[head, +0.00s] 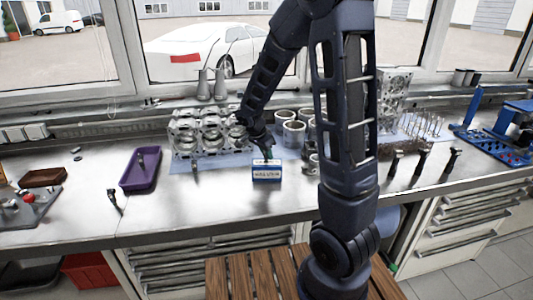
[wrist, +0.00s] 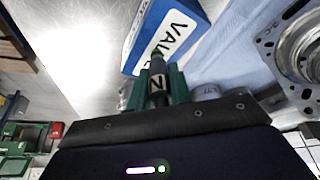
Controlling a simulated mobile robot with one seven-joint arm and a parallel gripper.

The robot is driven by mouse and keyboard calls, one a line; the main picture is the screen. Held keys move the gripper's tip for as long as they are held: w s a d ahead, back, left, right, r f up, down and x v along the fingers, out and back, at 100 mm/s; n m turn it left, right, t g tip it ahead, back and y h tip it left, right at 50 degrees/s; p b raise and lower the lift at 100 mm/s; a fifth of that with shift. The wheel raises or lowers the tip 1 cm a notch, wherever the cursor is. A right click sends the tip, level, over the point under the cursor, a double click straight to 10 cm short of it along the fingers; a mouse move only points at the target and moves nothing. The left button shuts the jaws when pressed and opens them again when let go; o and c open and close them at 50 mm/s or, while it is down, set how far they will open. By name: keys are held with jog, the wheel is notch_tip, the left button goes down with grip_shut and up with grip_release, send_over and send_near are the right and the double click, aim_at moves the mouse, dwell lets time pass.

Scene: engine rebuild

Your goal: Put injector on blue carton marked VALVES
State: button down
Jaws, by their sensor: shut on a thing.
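The blue carton (head: 267,176) with a white label stands near the middle of the bench. In the wrist view the carton (wrist: 190,12) shows the letters VALV and lies just beyond the fingertips. My gripper (head: 267,155) is just above and behind the carton in the head view. In the wrist view its green fingers (wrist: 160,88) are shut on a dark injector (wrist: 158,70), whose end points toward the carton. I cannot tell whether the injector touches the carton. The injector is too small to make out clearly in the head view.
A purple tray (head: 127,183) holding a dark part stands at left. A cylinder block (head: 205,140) and several cylinder liners (head: 293,134) stand behind the carton on a blue mat. Several dark parts (head: 422,158) stand at right. Bare bench lies left of the carton.

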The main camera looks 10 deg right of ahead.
jog(key=shift+f, duration=0.1)
jog(key=c, duration=1.3)
grip_release()
jog(key=v, duration=1.2)
jog(key=shift+s+d+r+n+t+y, duration=0.55)
jog(key=shift+s+d+r+n, duration=1.25)
jog(key=shift+s, duration=1.85)
jog(key=shift+s+d+r+n+t+y, duration=0.25)
jog(key=shift+s+d+r+n+y, duration=0.7)
jog(key=shift+s+d+n, duration=2.05)
jog(key=shift+s+d+r+n+t+y, duration=0.4)
jog(key=shift+s+d+r+n, duration=1.05)
jog(key=shift+s, duration=2.8)
jog(key=shift+d+r+m, duration=0.3)
jog(key=shift+d+m, duration=0.05)
